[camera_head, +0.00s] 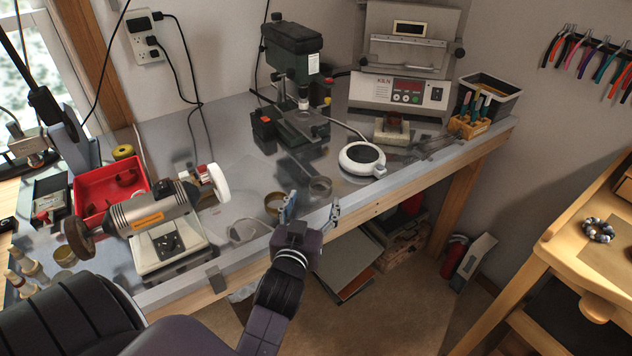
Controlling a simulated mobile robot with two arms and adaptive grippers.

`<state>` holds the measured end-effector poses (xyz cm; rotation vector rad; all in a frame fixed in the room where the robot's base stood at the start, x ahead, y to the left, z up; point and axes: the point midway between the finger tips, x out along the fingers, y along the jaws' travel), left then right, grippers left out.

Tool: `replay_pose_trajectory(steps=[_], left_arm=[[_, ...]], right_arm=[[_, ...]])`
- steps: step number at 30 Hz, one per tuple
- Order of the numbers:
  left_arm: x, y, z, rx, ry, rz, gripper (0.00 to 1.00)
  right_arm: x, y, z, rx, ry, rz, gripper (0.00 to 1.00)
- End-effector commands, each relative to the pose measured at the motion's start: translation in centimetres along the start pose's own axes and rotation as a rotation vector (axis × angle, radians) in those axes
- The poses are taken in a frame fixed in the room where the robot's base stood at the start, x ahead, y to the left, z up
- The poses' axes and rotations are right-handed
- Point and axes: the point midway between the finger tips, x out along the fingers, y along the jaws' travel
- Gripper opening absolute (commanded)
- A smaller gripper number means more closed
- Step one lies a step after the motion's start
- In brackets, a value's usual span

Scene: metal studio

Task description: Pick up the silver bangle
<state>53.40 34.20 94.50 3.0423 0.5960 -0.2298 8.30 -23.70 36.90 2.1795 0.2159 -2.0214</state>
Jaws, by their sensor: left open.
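A grey, silver-looking bangle (320,194) stands on the metal bench top (215,150), near its front edge. A brass-coloured ring (272,212) sits to its left, partly behind one finger of my gripper. My left gripper (313,208) is open and empty, with its two fingers pointing at the bench. The silver bangle lies just beyond the gap between the fingertips, and no contact shows. My right gripper is not in view.
A bench grinder (150,207) and a red tray (92,196) stand at left. A green drill press (290,50), a white round dish-like device (362,170) and a kiln (405,95) stand behind and right.

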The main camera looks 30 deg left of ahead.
Motion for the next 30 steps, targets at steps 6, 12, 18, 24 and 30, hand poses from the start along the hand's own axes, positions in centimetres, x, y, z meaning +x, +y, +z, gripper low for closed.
replay_pose_trajectory(steps=[6, 12, 18, 24, 30], left_arm=[[2.0, -0.4, 0.0, 0.002, -0.001, -0.008, 0.64], [4.0, -0.2, 0.3, 0.001, -0.002, -0.007, 0.64], [6.6, -0.2, 0.7, 0.001, -0.001, -0.007, 0.64], [7.5, -0.2, 0.9, 0.001, -0.002, -0.007, 0.64], [7.5, -0.2, 0.9, 0.001, -0.002, -0.007, 0.61]], right_arm=[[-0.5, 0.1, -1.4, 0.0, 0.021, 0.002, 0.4], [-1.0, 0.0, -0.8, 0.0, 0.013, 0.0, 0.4], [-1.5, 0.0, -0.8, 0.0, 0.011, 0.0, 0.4], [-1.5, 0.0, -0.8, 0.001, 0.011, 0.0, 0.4], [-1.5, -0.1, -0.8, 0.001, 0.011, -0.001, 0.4]])
